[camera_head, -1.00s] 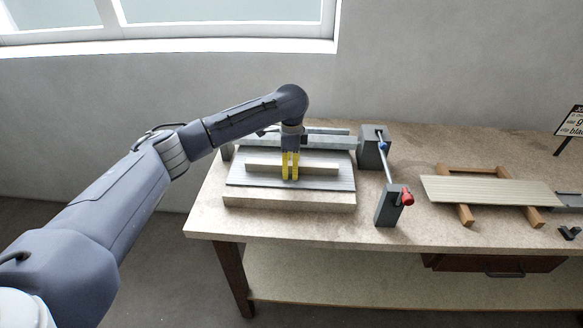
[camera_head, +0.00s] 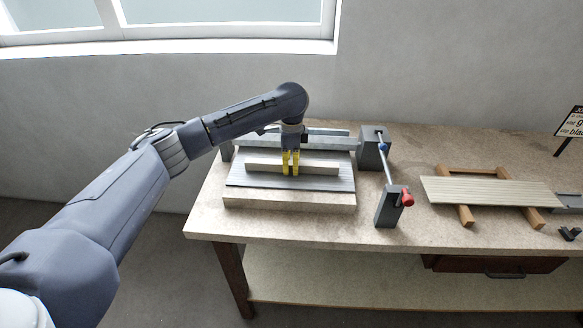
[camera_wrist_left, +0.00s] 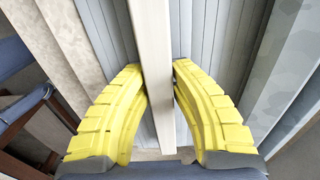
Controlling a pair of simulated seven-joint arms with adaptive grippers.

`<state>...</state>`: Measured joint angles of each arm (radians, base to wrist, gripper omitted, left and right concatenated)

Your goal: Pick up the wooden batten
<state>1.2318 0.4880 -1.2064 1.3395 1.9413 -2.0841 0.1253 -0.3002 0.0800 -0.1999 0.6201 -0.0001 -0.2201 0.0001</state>
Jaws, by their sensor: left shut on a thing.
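The wooden batten (camera_head: 320,169) is a pale, straight bar lying lengthwise over the grey ribbed panel (camera_head: 252,182) on the left of the bench. My left gripper (camera_head: 290,170) comes down from above and is shut on the batten near its middle, one yellow finger on each side. In the left wrist view the batten (camera_wrist_left: 154,50) runs between the two yellow fingers (camera_wrist_left: 159,85), which touch its sides. I cannot tell whether there is a gap between the batten and the panel. My right gripper is not in view.
A grey clamp block with a rod and red knob (camera_head: 407,196) stands right of the panel. Farther right, a beige slatted board (camera_head: 490,192) rests on wooden supports (camera_head: 464,213). The bench top (camera_head: 330,227) is bare along the front. A sign (camera_head: 571,122) stands at far right.

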